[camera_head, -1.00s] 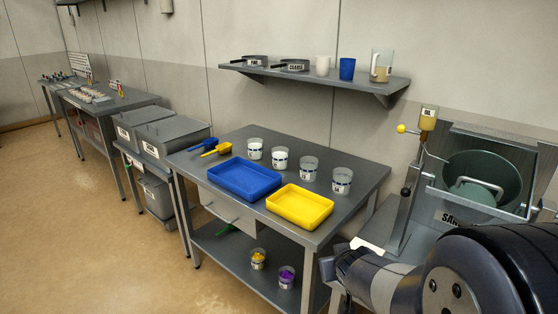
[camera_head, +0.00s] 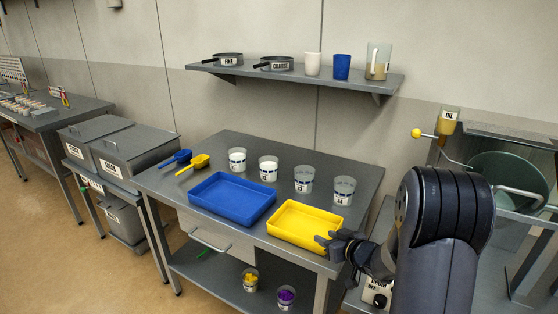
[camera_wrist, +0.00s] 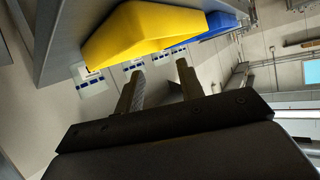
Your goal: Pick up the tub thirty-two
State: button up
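Several clear tubs with dark-blue band markings stand in a row at the back of the steel table (camera_head: 365,178). The two left tubs, (camera_head: 237,160) and (camera_head: 268,168), hold white contents; the two right tubs, (camera_head: 304,179) and (camera_head: 344,190), look mostly empty. Their labels are too small to read, so I cannot tell which is thirty-two. My gripper (camera_head: 338,246) is at the front right of the table, by the yellow tray, apart from the tubs. In the wrist view my gripper (camera_wrist: 158,85) shows two spread fingers with nothing between them; blue-marked tubs show beyond the yellow tray.
A yellow tray (camera_head: 292,237) and a blue tray (camera_head: 217,219) lie in front of the tubs. Blue (camera_head: 176,158) and yellow (camera_head: 194,163) scoops lie at left. A shelf (camera_head: 300,79) with pans and cups hangs above. A drum machine (camera_head: 492,175) stands at right.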

aim_at(269, 165)
jog(key=i+j+z, duration=0.45)
jog(key=j, duration=0.45)
jog(key=i+j+z, duration=0.25)
jog(key=j+z, duration=0.2)
jog(key=j, duration=0.55)
jog(key=i+j+z, duration=0.1)
jog(key=j+z, duration=0.35)
jog(key=j, duration=0.6)
jog(key=k+j+z, duration=0.1)
jog(key=j+z, duration=0.35)
jog(key=j, duration=0.65)
jog(key=j+z, duration=0.25)
jog(key=j, duration=0.3)
jog(key=k+j+z, duration=0.25)
jog(key=j, duration=0.3)
jog(key=i, duration=0.1)
